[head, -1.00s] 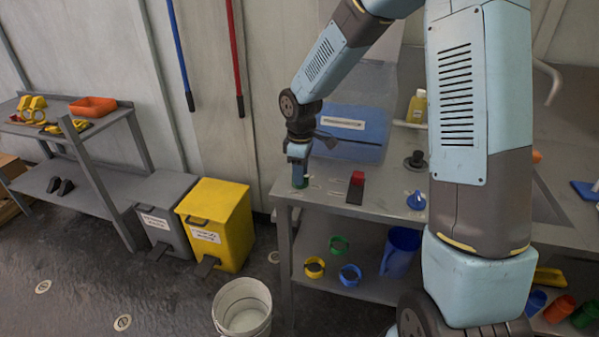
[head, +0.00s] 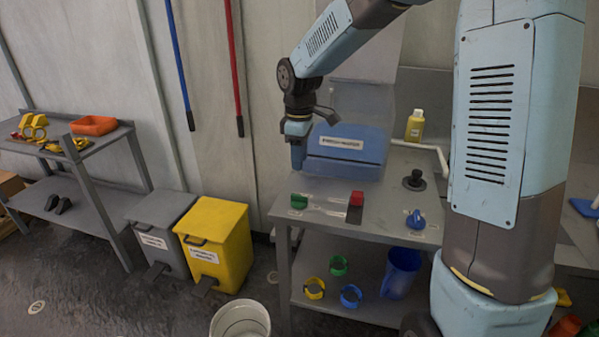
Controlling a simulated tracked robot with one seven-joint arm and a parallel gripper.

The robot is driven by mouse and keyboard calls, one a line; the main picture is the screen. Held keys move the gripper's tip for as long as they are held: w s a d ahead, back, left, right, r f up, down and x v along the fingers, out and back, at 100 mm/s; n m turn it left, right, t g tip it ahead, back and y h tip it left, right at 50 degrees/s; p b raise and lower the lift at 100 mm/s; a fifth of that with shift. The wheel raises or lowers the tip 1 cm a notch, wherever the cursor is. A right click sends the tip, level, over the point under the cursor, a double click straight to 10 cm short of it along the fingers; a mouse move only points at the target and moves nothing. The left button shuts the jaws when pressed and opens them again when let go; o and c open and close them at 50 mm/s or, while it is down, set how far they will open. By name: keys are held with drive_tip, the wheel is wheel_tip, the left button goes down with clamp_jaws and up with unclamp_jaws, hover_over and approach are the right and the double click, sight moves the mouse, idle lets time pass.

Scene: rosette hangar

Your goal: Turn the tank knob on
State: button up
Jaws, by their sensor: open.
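My gripper (head: 297,166) points down above the left end of the grey bench (head: 330,190), seen from the side. It is open, with nothing seen in it. A small green knob (head: 299,201) sits on the bench just below the gripper, apart from it. To its right are a red control (head: 357,198) with a dark base, a blue knob (head: 415,219) near the front edge and a black knob (head: 414,180) farther back. The labels beside them are too small to read, so I cannot tell which is the tank knob.
A blue labelled box (head: 346,145) and a yellow bottle (head: 415,126) stand at the back. The lower shelf holds coloured rings and a blue jug (head: 400,273). Yellow (head: 217,247) and grey bins and a white bucket (head: 240,321) stand left. My own arm covers the right side.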

wheel_tip(320, 180, up, 2)
drive_tip(key=shift+r, duration=0.1)
idle(0.4)
drive_tip(key=s+d+r+m+t, duration=0.3)
drive_tip(key=s+d+r+m, duration=0.4)
drive_tip(key=s+d+r, duration=0.3)
drive_tip(key=s+d+m+t, duration=0.1)
drive_tip(key=s+d+m, duration=0.2)
drive_tip(key=s, duration=0.5)
drive_tip(key=s+d+r+m+t, duration=0.1)
drive_tip(key=s+d+m, duration=0.3)
drive_tip(key=s, duration=0.4)
drive_tip(key=shift+d+t, duration=0.3)
drive_tip(key=shift+d, duration=0.1)
